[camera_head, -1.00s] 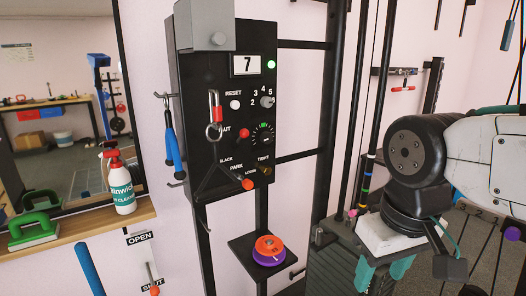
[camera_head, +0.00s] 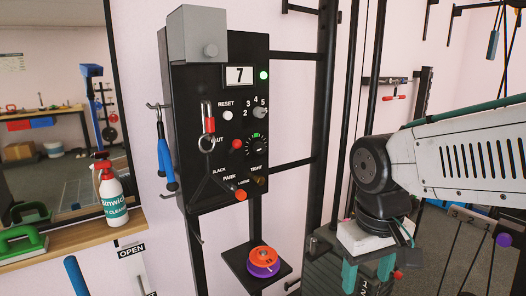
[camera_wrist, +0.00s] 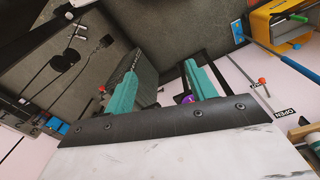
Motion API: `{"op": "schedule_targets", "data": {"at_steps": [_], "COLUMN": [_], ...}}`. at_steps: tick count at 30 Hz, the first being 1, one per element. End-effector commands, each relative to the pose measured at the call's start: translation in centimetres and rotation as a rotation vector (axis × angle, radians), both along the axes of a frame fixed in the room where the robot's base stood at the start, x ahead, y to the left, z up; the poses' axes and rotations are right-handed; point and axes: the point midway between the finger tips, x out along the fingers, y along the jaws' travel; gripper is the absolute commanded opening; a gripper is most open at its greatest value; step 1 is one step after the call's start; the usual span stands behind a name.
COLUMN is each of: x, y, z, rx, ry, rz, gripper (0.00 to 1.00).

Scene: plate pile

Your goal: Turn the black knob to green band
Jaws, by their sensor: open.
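The black knob (camera_head: 257,142) sits on the front of the black wall panel (camera_head: 190,100), right of the red button. A ring of pale marks surrounds it, with a small green band (camera_head: 257,134) near the top. The knob's exact pointing direction is too small to tell. My gripper (camera_head: 367,276) is open and empty, pointing down, right of the panel and lower than the knob. Its teal fingers stand apart in the wrist view (camera_wrist: 163,75). The knob cannot be made out in the wrist view.
An orange and purple disc stack (camera_head: 264,261) rests on a small black shelf below the panel. An orange-tipped lever (camera_head: 240,194) and a red-handled padlock-like piece (camera_head: 209,124) stick out near the knob. A spray bottle (camera_head: 111,195) stands on the left ledge.

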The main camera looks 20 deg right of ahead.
Motion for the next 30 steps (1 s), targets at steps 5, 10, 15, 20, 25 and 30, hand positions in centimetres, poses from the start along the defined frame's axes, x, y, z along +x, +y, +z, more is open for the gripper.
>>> {"op": "schedule_targets", "data": {"at_steps": [5, 10, 15, 20, 25, 30], "x": [9.1, 19.8, 29.0, 35.2, 37.6, 37.6], "y": [-2.9, -5.1, -5.0, -2.7, 0.5, 2.1], "z": [-2.7, -4.4, -4.1, -1.3, 4.1, 7.3], "rx": [-0.088, -0.174, -0.229, -0.242, -0.252, -0.257], "ry": [-0.149, -0.424, -0.740, -1.067, -1.383, -1.545], "rz": [0.066, 0.218, 0.402, 0.583, 0.730, 0.790], "gripper": [0.56, 0.56, 0.56, 0.56, 0.56, 0.56]}}
